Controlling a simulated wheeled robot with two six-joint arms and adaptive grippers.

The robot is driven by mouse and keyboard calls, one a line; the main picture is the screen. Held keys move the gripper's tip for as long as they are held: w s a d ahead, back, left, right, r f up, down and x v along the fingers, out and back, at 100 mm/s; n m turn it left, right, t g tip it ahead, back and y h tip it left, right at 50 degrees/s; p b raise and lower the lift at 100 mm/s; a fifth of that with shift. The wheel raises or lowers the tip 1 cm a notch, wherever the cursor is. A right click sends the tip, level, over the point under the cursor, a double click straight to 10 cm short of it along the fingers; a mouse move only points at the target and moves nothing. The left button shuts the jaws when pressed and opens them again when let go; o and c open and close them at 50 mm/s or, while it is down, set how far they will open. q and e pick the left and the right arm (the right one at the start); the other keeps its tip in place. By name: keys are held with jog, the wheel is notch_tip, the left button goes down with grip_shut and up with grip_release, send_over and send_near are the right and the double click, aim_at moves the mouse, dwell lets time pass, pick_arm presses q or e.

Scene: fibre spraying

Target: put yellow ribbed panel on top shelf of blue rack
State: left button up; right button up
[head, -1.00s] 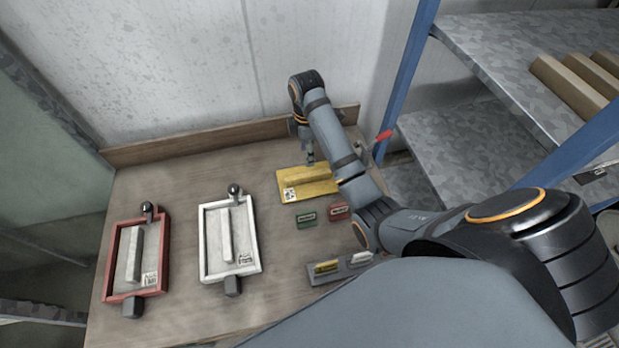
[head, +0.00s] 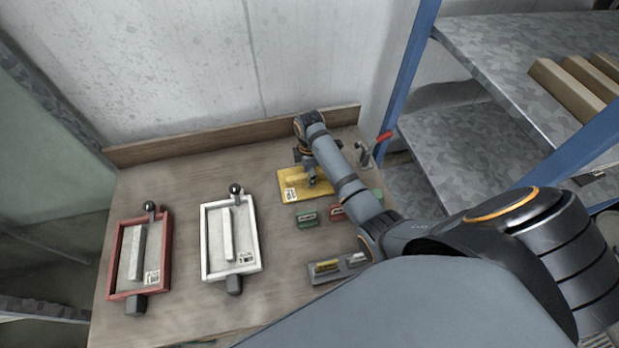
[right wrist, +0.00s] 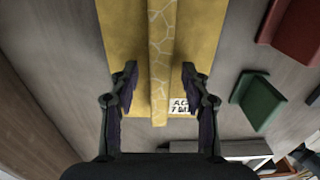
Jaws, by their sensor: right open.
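The yellow ribbed panel (head: 290,191) lies flat on the wooden table, near its back edge. My right gripper (head: 311,182) is low over the panel in the head view and hides part of it. In the right wrist view the open fingers (right wrist: 155,90) stand on either side of the raised rib of the panel (right wrist: 200,40), apart from it. The blue rack (head: 408,70) stands to the right of the table, and its top shelf (head: 480,55) is grey. My left gripper is not in view.
A red frame (head: 112,262) and a white frame (head: 207,235) lie on the table's left and middle. Small green (head: 306,218) and red (head: 337,213) blocks sit just in front of the panel. Tan bars (head: 565,88) occupy the shelf's right part; its left part is clear.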

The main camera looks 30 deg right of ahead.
grip_shut()
jog(key=shift+w+r, duration=0.1)
jog(key=shift+r, duration=0.1)
dwell(0.5)
